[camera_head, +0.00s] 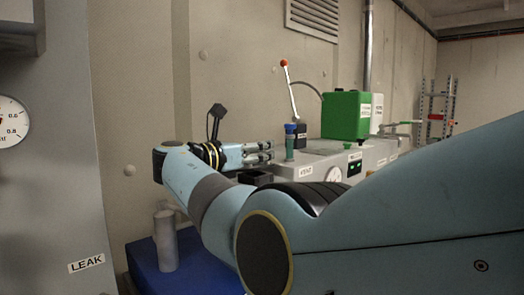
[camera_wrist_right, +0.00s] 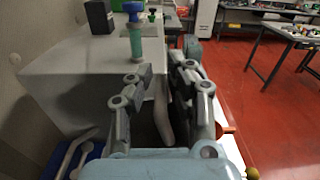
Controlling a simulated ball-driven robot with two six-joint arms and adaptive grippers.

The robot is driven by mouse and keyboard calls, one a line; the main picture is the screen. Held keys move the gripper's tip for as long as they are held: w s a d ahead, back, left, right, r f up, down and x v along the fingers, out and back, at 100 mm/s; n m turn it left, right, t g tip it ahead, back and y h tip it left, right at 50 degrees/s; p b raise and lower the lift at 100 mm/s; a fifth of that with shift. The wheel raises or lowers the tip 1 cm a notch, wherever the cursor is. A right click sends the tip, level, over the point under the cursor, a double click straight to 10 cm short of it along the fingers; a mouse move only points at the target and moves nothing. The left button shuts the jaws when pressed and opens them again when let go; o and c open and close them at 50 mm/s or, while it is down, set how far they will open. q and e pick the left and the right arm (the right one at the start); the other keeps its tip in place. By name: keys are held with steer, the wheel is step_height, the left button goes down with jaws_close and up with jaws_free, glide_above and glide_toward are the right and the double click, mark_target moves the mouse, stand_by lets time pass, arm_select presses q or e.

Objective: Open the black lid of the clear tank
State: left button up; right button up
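I cannot make out a clear tank or its black lid for certain in either view. A small black box-like part (camera_head: 258,177) shows below my right gripper in the head view, partly behind my arm; I cannot tell whether it belongs to the tank. My right gripper (camera_head: 272,152) points right, beside the front of a grey cabinet (camera_head: 382,153). In the wrist view my right gripper (camera_wrist_right: 165,70) has its fingers apart, with no object clearly held. A teal cylinder with a blue cap (camera_head: 290,142) stands beyond the fingertips; it also shows in the wrist view (camera_wrist_right: 136,42). My left gripper is out of view.
A green box (camera_head: 346,115) and a red-knobbed lever (camera_head: 292,92) stand on the cabinet. A blue base (camera_head: 165,272) with a grey post (camera_head: 165,242) lies low at left, near a panel labelled LEAK (camera_head: 60,180). Open red floor (camera_wrist_right: 262,105) lies right in the wrist view.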

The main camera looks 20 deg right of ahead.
steer(key=shift+s, duration=0.1)
jaws_close()
steer(key=shift+r, duration=0.15)
steer(key=shift+r, duration=0.1)
stand_by(0.3)
